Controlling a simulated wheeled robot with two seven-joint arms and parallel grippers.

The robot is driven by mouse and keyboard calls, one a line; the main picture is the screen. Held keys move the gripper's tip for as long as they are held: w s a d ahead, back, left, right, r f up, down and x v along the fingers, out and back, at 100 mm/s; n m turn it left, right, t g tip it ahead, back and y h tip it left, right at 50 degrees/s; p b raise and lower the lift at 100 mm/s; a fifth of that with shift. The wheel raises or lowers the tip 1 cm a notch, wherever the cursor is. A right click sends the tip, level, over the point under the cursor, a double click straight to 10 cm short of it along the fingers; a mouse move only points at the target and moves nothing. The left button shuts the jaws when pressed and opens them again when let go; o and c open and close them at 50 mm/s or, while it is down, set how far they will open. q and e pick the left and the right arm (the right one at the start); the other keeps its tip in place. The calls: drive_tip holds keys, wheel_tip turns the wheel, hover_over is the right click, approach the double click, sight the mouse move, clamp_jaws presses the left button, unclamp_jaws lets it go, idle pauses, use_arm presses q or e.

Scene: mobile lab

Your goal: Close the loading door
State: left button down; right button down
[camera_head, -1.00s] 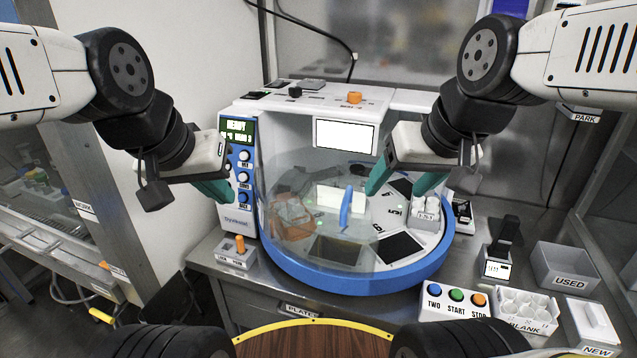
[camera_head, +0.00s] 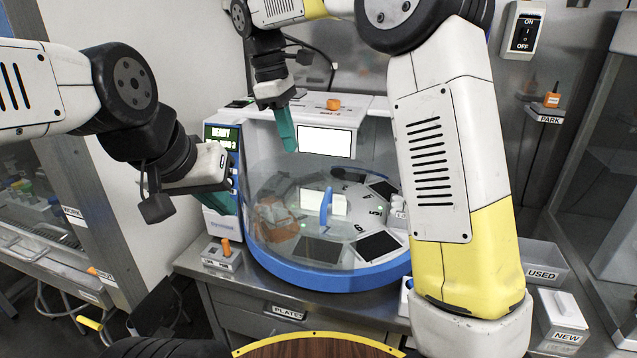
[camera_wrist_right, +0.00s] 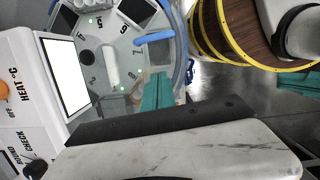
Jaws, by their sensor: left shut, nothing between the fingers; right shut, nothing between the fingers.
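The loading door is a clear curved panel (camera_head: 275,190) on the front of the white machine, with an upright blue handle (camera_head: 326,207). The panel covers the left part of the turntable, while the right part looks uncovered. The handle also shows in the right wrist view (camera_wrist_right: 155,38). My right gripper (camera_head: 290,149) is shut and empty, fingers down, above and left of the handle in the picture and apart from it. Its teal fingers show in the wrist view (camera_wrist_right: 158,90). My left gripper (camera_head: 226,205) is shut and empty beside the machine's button panel, left of the door.
The turntable (camera_head: 365,205) has numbered dark slots and a blue rim (camera_head: 345,280). My right arm crosses the right side and hides part of the bench. A lever box (camera_head: 222,258) stands at front left, and USED (camera_head: 545,262) and NEW (camera_head: 560,320) boxes at right.

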approach(317, 212)
drive_tip(key=shift+w+a+f, duration=0.1)
drive_tip(key=shift+a+f, duration=0.15)
drive_tip(key=shift+a, duration=0.2)
drive_tip(key=shift+w+a+f, duration=0.1)
drive_tip(key=shift+a+f, duration=0.2)
drive_tip(key=shift+a, duration=0.15)
drive_tip(key=shift+s+d+f, duration=0.15)
drive_tip(key=shift+d+f, duration=0.05)
drive_tip(key=shift+d, duration=0.4)
drive_tip(key=shift+s+d+f, duration=0.1)
drive_tip(key=shift+d+f, duration=0.15)
drive_tip(key=shift+d, duration=0.35)
drive_tip(key=shift+s+d+f, duration=0.15)
drive_tip(key=shift+d+f, duration=0.1)
drive_tip(key=shift+d, duration=0.35)
drive_tip(key=shift+d, duration=0.1)
